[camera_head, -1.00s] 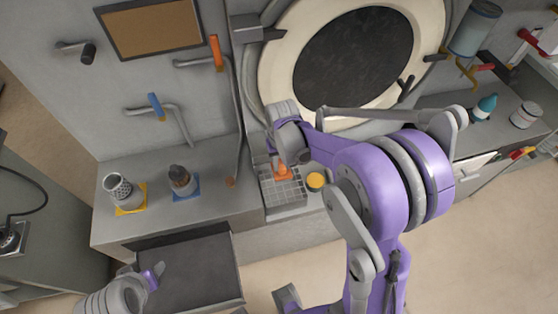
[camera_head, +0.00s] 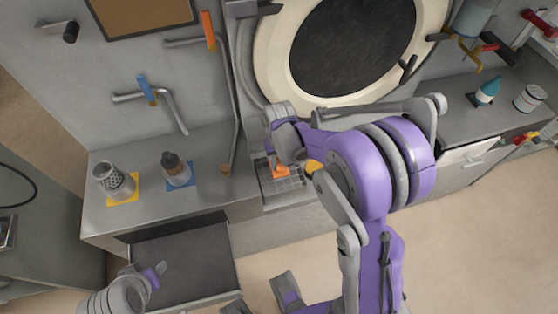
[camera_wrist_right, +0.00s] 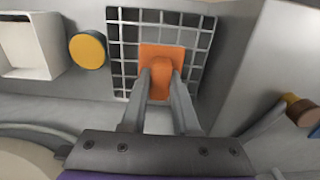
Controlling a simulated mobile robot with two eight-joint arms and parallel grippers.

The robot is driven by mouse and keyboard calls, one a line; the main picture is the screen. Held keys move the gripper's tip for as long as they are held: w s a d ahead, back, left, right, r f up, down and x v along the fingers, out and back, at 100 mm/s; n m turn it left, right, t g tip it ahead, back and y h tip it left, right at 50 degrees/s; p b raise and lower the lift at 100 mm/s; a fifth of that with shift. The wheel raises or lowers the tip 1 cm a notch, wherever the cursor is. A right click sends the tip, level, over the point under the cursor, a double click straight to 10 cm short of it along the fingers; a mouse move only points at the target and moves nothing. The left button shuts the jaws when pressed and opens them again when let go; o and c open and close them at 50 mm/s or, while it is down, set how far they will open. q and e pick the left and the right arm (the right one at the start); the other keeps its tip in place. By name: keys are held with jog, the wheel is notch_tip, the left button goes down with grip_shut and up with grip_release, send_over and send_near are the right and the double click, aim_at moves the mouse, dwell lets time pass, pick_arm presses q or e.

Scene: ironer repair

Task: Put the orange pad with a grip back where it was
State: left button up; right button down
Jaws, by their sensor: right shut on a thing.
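The orange pad with a grip (camera_wrist_right: 160,53) is between the fingertips of my right gripper (camera_wrist_right: 160,80) in the right wrist view. My right gripper is shut on its raised grip. The pad is over the dark wire grid (camera_wrist_right: 125,68); I cannot tell whether it touches the grid. In the head view the pad (camera_head: 281,170) shows just below my right gripper (camera_head: 279,160), over the grid (camera_head: 268,184) on the counter. My left gripper (camera_head: 158,274) is at the lower left, near the open drawer, and its fingers look apart with nothing between them.
A round yellow-topped thing (camera_wrist_right: 87,50) is close beside the grid. An open dark drawer (camera_head: 185,265) juts out below.

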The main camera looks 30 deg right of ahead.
jog(key=shift+f+b, duration=0.6)
jog(key=shift+f, duration=0.15)
jog(key=c, duration=0.6)
grip_release()
notch_tip(320, 180, up, 11)
jog(key=shift+p, duration=0.65)
